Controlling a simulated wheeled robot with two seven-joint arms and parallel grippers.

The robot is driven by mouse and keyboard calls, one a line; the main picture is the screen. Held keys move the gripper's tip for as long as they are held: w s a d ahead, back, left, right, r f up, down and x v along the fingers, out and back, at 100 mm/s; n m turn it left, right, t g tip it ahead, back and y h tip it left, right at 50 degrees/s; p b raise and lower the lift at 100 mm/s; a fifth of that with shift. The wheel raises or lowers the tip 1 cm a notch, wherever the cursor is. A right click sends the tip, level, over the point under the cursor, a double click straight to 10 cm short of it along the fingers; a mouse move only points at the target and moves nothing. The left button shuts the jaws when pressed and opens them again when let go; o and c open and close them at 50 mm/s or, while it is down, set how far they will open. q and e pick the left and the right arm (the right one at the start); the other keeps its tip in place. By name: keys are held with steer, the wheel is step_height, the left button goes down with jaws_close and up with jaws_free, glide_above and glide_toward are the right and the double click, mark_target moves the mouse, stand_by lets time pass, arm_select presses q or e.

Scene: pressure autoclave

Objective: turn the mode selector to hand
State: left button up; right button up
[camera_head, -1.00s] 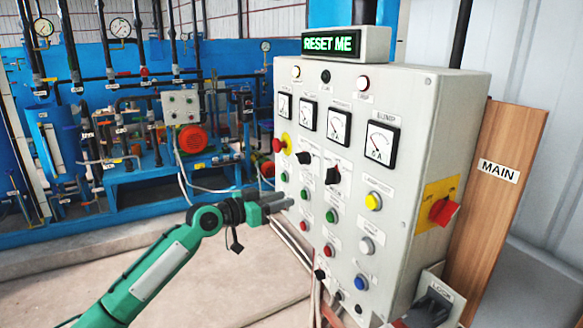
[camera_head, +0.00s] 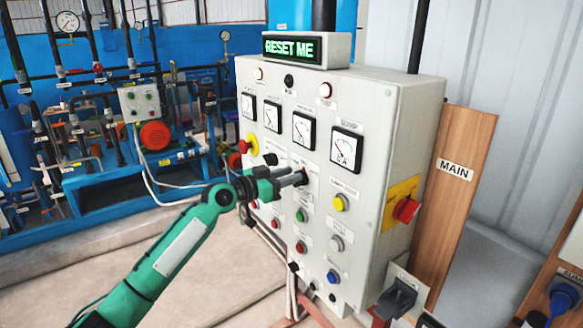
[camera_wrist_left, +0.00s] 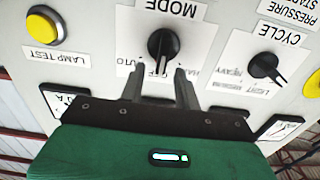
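The mode selector (camera_wrist_left: 163,43) is a black rotary knob on a white plate, seen in the left wrist view. The plate reads MODE, with AUTO, OFF and a partly covered label at the far side. The knob's white line points at the OFF label, midway between my fingers. My left gripper (camera_wrist_left: 160,80) is open, one finger on each side of the knob's pointer end; I cannot tell if they touch it. In the head view my left gripper (camera_head: 303,178) reaches the panel and mostly hides the selector. My right gripper is not in view.
The cycle knob (camera_wrist_left: 263,65) and the yellow lamp test button (camera_wrist_left: 45,27) flank the selector. The grey control panel (camera_head: 375,130) also carries gauges, buttons and a red switch (camera_head: 406,209) on its side. A RESET ME display (camera_head: 292,48) sits on top.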

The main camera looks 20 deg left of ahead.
arm_select(q)
steer(key=shift+w+d, duration=0.45)
steer(key=shift+w, duration=0.1)
jaws_close()
steer(key=shift+f, duration=0.1)
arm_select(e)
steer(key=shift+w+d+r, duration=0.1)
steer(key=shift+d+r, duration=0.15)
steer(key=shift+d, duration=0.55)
